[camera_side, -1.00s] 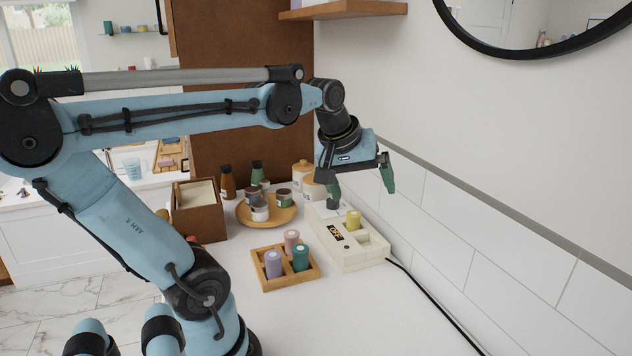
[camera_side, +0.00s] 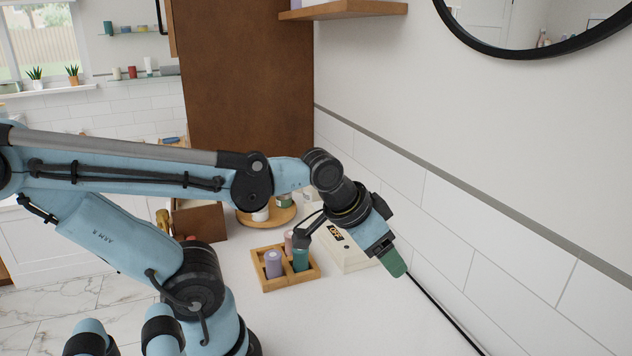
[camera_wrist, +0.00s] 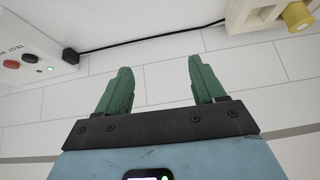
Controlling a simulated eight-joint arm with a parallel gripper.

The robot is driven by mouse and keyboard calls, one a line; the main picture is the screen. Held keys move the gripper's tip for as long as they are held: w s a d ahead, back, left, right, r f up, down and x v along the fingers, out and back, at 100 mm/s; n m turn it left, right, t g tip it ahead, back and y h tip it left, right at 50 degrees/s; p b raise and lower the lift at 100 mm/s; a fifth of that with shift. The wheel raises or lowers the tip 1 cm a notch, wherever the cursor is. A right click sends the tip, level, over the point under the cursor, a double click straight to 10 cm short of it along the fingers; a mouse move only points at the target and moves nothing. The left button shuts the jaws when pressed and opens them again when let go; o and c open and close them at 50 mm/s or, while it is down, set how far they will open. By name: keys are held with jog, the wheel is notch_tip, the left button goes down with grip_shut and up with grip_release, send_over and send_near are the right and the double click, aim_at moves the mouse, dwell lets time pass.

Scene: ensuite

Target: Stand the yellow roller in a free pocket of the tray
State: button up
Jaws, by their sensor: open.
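The yellow roller (camera_wrist: 297,17) stands in the cream heater box at the top right of the wrist view. In the side view my arm hides it. The wooden tray (camera_side: 270,287) is on the counter, left of the heater box (camera_side: 350,259). It holds a purple roller (camera_side: 273,265), a teal roller (camera_side: 301,259) and a pink roller (camera_side: 289,241) partly hidden by my wrist. The back left pocket looks empty. My gripper (camera_wrist: 160,65) is open with nothing between its green fingers. It is tilted toward the tiled wall, to the right of the tray and apart from the roller.
A black cable (camera_side: 440,308) runs along the wall from the heater box. A round wooden plate with jars (camera_side: 283,215) and a brown box (camera_side: 200,221) stand behind. The front counter is clear.

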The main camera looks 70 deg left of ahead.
jog(key=w+a+r+m+g, duration=0.2)
jog(key=w+a, duration=0.1)
jog(key=a, duration=0.4)
jog(key=w+a+r+m+g, duration=0.2)
jog(key=w+a, duration=0.1)
jog(key=a, duration=0.3)
jog(key=a+f+m+g+h, duration=0.15)
jog(key=a+m, duration=0.35)
jog(key=a, duration=0.8)
jog(key=f, duration=0.2)
jog(key=w+f, duration=0.1)
jog(key=f, duration=0.3)
jog(key=shift+w+d+f, duration=0.2)
jog(key=shift+w+d, duration=0.05)
jog(key=shift+d, duration=0.05)
jog(key=shift+w+d+f, duration=0.1)
jog(key=shift+w+f, duration=0.05)
jog(key=shift+f, duration=0.7)
jog(key=shift+w+a+f, duration=0.1)
jog(key=shift+w+f, duration=0.1)
jog(key=shift+f, duration=0.7)
jog(key=shift+w+d+f, duration=0.1)
jog(key=shift+w+f, duration=0.05)
jog(key=shift+f, duration=0.7)
jog(key=shift+c, duration=0.3)
jog(key=c, duration=1.1)
jog(key=shift+r, duration=0.1)
